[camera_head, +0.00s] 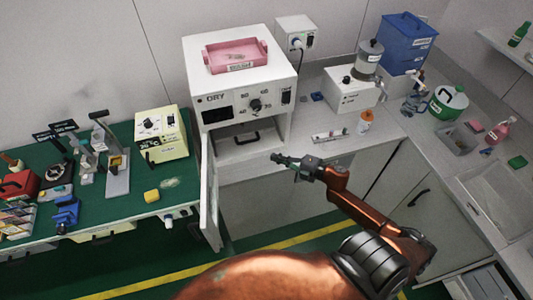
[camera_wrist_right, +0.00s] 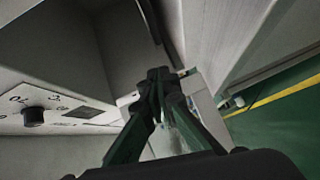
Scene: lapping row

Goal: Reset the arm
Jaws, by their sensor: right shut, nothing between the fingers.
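My right gripper (camera_head: 281,159) is shut and empty in the head view, held in front of the white drying oven. The fingers also show together in the right wrist view (camera_wrist_right: 158,78). The oven (camera_head: 243,90) has "DRY" on its front, a dark display and a black knob. Its door (camera_head: 209,195) stands open, swung out toward me on the left. The gripper is to the right of the door and apart from it. My orange right arm runs from the bottom of the head view up to the gripper. My left gripper does not show.
A pink tray (camera_head: 236,55) sits on the oven. A green-topped bench (camera_head: 118,208) with several tools and a cream box (camera_head: 161,135) is at left.

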